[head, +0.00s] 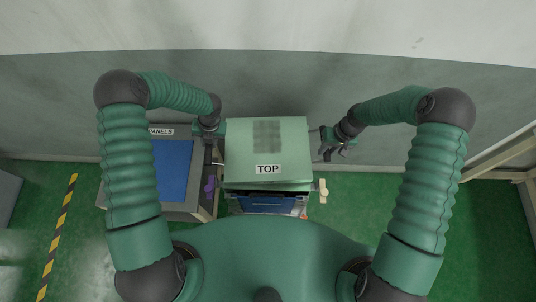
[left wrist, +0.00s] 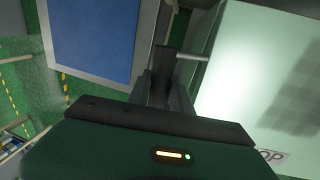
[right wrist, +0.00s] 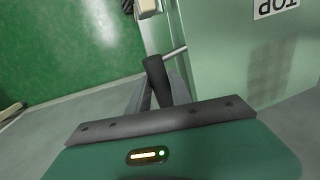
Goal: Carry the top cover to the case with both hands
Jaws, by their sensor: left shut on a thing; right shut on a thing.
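The top cover (head: 240,150) is a pale green panel with a TOP label and a darker grille patch, seen in the middle of the head view. My left gripper (head: 219,127) is shut on the cover's left side handle, a thin pin that shows in the left wrist view (left wrist: 190,57). My right gripper (head: 325,136) is shut on the right side pin, which shows in the right wrist view (right wrist: 174,52). The case (head: 268,203), with a blue interior, is partly visible just below the cover's near edge. The cover hides most of it; I cannot tell whether they touch.
A grey table labelled PANELS (head: 203,209) with a blue mat (head: 173,170) stands left of the cover. A purple knob (head: 210,184) and a cream knob (head: 323,190) flank the case. A wooden frame (head: 505,155) stands at right. Green floor is clear at right.

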